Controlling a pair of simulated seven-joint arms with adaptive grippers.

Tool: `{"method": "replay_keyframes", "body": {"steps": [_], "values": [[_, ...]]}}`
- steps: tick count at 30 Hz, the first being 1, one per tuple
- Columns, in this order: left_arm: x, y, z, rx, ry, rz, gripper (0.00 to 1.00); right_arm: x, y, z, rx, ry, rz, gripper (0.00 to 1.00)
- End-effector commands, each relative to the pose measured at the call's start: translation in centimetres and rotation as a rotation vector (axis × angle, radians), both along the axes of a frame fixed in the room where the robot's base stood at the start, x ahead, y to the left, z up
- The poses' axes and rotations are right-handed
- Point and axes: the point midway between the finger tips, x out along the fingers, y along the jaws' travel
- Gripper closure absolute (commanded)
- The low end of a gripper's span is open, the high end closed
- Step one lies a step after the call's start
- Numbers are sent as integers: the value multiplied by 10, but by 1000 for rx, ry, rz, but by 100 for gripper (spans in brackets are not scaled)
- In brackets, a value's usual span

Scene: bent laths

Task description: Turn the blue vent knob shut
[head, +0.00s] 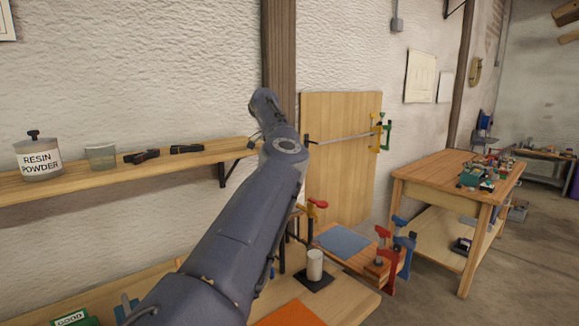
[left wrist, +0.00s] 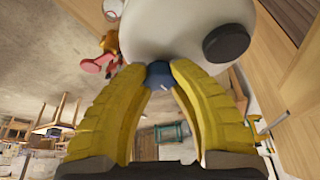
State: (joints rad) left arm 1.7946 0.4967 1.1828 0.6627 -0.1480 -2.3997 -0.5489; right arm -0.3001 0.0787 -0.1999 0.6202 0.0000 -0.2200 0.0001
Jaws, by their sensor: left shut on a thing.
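The blue vent knob (left wrist: 158,76) shows in the left wrist view, low on a large white rounded body (left wrist: 180,30). My left gripper (left wrist: 161,70) has its two yellow ribbed fingers shut on the knob, one on each side. The fingertips hide part of the knob, so I cannot tell how far it is turned. A dark round part (left wrist: 226,42) sits on the white body to the right of the knob. In the head view my left arm hides its own gripper and the knob. My right gripper is in neither view.
A wall shelf (head: 75,186) carries a resin powder jar (head: 38,158) and a clear cup (head: 100,156). Below stand a white cylinder (head: 315,265) on a dark pad, an orange sheet (head: 290,314) and several clamps. A wooden workbench (head: 425,172) stands right.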

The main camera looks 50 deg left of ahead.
Motion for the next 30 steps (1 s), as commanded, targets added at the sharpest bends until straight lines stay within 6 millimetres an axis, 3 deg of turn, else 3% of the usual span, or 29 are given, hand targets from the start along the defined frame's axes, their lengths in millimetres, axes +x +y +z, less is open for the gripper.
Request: {"method": "replay_keyframes", "body": {"steps": [9, 10, 18, 30], "values": [[0, 0, -1, 0, 2, -3, 100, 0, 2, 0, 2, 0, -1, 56], [0, 0, -1, 0, 2, -3, 76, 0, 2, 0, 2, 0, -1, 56], [0, 0, 0, 0, 2, -1, 45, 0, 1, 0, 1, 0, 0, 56], [-3, 2, 8, 0, 0, -1, 45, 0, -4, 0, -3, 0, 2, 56]]}}
